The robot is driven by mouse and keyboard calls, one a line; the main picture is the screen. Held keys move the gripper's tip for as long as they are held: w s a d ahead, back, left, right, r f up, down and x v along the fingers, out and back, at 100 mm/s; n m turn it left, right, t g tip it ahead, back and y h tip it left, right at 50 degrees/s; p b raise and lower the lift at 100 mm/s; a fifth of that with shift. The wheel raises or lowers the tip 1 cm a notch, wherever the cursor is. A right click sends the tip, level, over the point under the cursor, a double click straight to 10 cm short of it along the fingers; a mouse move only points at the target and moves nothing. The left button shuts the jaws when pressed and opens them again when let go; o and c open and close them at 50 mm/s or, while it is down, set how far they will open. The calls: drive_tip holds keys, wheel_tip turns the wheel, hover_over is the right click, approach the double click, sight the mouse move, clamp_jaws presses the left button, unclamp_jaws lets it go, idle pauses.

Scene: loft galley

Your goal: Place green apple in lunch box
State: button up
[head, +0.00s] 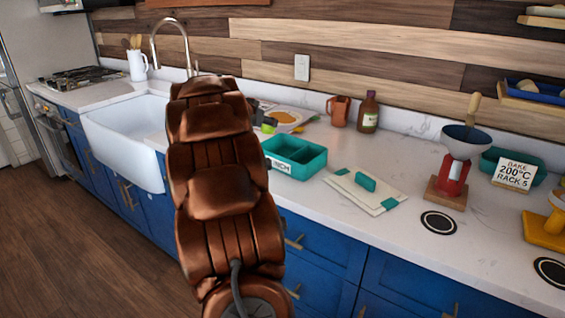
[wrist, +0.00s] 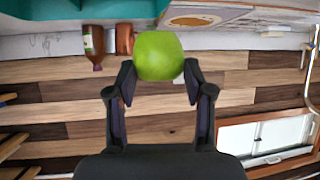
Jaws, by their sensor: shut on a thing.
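The green apple (wrist: 159,56) is held between the two black fingers of my gripper (wrist: 160,74) in the wrist view. In the head view a small part of the apple (head: 268,126) shows just past my arm, which hides most of the gripper. The lunch box (head: 308,167) is a teal open tray with compartments and a white label, on the counter right of my arm. The apple appears behind and left of it, apart from it. A teal edge, likely the lunch box (wrist: 60,14), shows at the top of the upside-down wrist view.
A white lid with a teal handle (head: 345,185) lies right of the lunch box. A plate with orange food (head: 290,115), a copper mug (head: 339,110) and a brown bottle (head: 368,112) stand behind. The white sink (head: 125,140) is left.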

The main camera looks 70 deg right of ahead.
drive_tip(key=shift+m+g, duration=0.5)
drive_tip(key=shift+g, duration=0.1)
drive_tip(key=s+f, duration=0.1)
drive_tip(key=s+d+f, duration=0.1)
drive_tip(key=s+f, duration=0.2)
drive_tip(key=shift+s+d+f, duration=0.2)
drive_tip(key=shift+d+f, duration=0.05)
drive_tip(key=shift+d, duration=0.1)
drive_tip(key=shift+f, duration=2.35)
drive_tip(key=shift+f, duration=0.15)
drive_tip(key=o, duration=1.2)
drive_tip(key=shift+r, duration=0.25)
drive_tip(key=shift+b+v, duration=0.9)
drive_tip(key=shift+v, duration=5.1)
drive_tip(key=shift+w+a+f, duration=0.1)
drive_tip(key=shift+w, duration=0.05)
